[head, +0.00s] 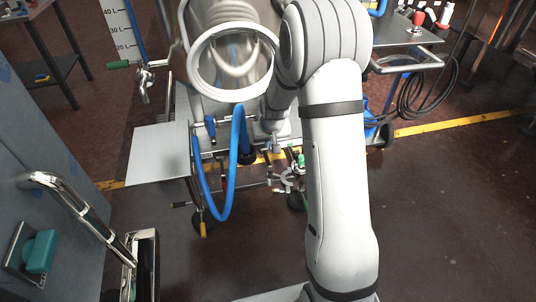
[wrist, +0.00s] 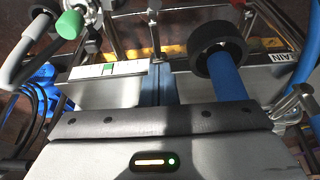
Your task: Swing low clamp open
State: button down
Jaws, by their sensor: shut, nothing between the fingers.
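The low clamp (head: 287,179) is a small metal fitting with green parts beside it, under the machine's front, just left of my forearm in the head view. Part of it is hidden by my arm. In the wrist view, a metal fitting with a green-tipped handle (wrist: 70,23) shows at the upper left; I cannot tell whether this is the same clamp. My gripper (wrist: 158,68) is shut with nothing in it, its fingers together at the middle of the wrist view, apart from the green-tipped handle. In the head view its tips are hard to make out.
A blue hose (head: 236,160) loops down left of my arm. A black-ringed blue part (wrist: 220,50) stands close right of the fingers. A flat metal shelf (head: 157,155) juts out left. Another green-handled fitting (head: 145,83) is higher left. Dark floor (head: 440,220) lies clear at right.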

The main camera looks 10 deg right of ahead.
jog(key=b+x, duration=0.4)
jog(key=x, duration=0.6)
jog(key=shift+s+a+r+b, duration=0.1)
jog(key=shift+s+b, duration=0.05)
jog(key=shift+s, duration=0.9)
jog(key=shift+s+r+b, duration=0.1)
jog(key=shift+s+b, duration=0.05)
jog(key=shift+s, duration=0.9)
